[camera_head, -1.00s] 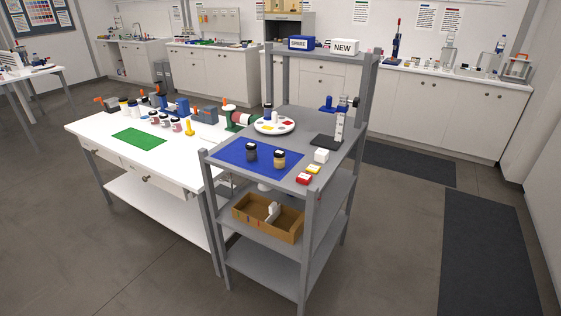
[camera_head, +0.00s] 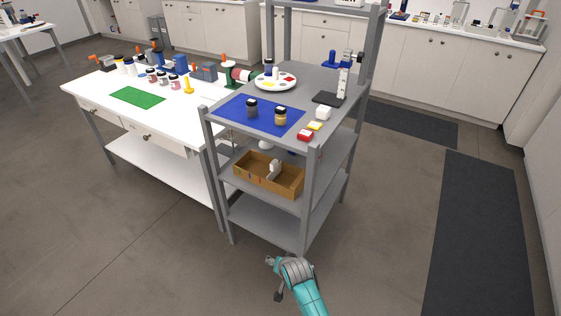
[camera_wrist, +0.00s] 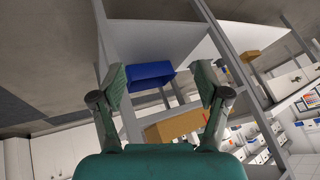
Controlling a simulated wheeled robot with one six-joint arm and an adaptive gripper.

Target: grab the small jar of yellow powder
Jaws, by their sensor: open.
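The small jar of yellow powder (camera_head: 280,116) has a black lid and stands upright on a blue mat (camera_head: 228,119) on top of the grey shelf unit. A dark grey jar (camera_head: 252,108) with a black lid stands to its left on the same mat. My gripper (camera_head: 274,277) is low in front of the shelf unit, well below and apart from the jar. In the wrist view my gripper (camera_wrist: 160,76) shows two spread fingers with nothing held between them. I cannot make out the yellow jar in the wrist view.
A wooden tray (camera_head: 266,182) sits on the middle shelf. A palette (camera_head: 257,80) is behind. The wrist view shows a blue bin-like thing (camera_wrist: 150,75).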

